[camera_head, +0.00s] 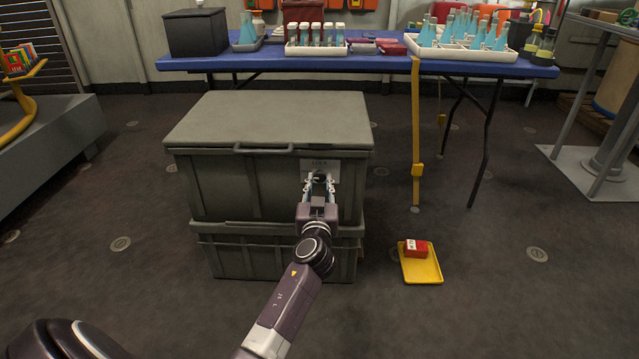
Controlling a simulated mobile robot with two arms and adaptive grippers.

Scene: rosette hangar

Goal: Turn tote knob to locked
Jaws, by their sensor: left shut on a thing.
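A grey-green tote (268,120) with its lid down stands stacked on a second tote (265,260) of the same colour, in the middle of the head view. A pale label plate (320,165) is on the upper tote's front, at the right. My left gripper (319,180) reaches up to the tote front just at this plate. Its fingers are shut on the small dark knob (320,175) there. The gripper hides most of the knob, so its turn angle cannot be made out. My right gripper is not in view.
A blue table (350,63) with flasks and racks stands behind the totes. A yellow strap (416,130) hangs from its edge. A yellow tray (421,268) with a red box (415,249) lies on the floor at the right. The floor around is mostly clear.

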